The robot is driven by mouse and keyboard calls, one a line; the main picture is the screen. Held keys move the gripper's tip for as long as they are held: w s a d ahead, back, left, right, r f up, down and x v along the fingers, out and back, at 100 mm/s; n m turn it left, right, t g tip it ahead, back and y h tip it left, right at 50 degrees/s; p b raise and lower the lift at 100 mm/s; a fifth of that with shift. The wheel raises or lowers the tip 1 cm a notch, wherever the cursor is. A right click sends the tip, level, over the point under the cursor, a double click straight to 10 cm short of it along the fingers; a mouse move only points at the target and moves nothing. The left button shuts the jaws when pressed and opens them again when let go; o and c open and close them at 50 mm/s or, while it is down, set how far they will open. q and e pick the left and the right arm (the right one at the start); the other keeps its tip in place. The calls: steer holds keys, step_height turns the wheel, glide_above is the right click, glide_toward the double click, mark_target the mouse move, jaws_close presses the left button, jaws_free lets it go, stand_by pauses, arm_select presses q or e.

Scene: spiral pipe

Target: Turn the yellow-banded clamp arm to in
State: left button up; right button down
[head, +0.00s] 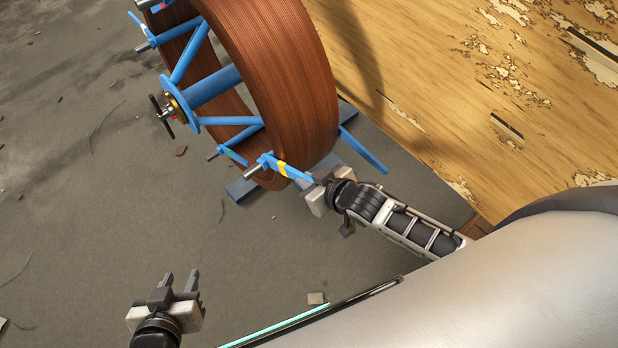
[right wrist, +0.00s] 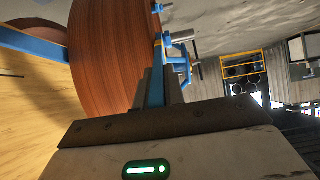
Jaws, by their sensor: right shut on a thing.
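The yellow-banded clamp arm (head: 283,169) is a blue bar with a yellow band, low on the near side of the copper-brown coil (head: 285,80). It runs from a silver pin toward the lower right, past the coil's lower edge. My right gripper (head: 316,190) is shut on its outer end. In the right wrist view a blue bar (right wrist: 157,88) stands between the fingers of my right gripper (right wrist: 158,92), in front of the coil (right wrist: 110,60). My left gripper (head: 180,282) is open and empty, low at the left, well away from the coil.
A blue hub and spokes (head: 215,87) with a black hand wheel (head: 162,116) sit at the coil's left. Another blue arm (head: 235,156) is close beside the banded one. A wooden surface (head: 440,80) lies at the right. The grey floor (head: 90,200) is mostly clear.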

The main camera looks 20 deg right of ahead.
steer(key=c, duration=1.5)
jaws_free()
steer(key=shift+s, duration=0.1)
steer(key=v, duration=1.5)
steer(key=shift+s+d+r, duration=0.25)
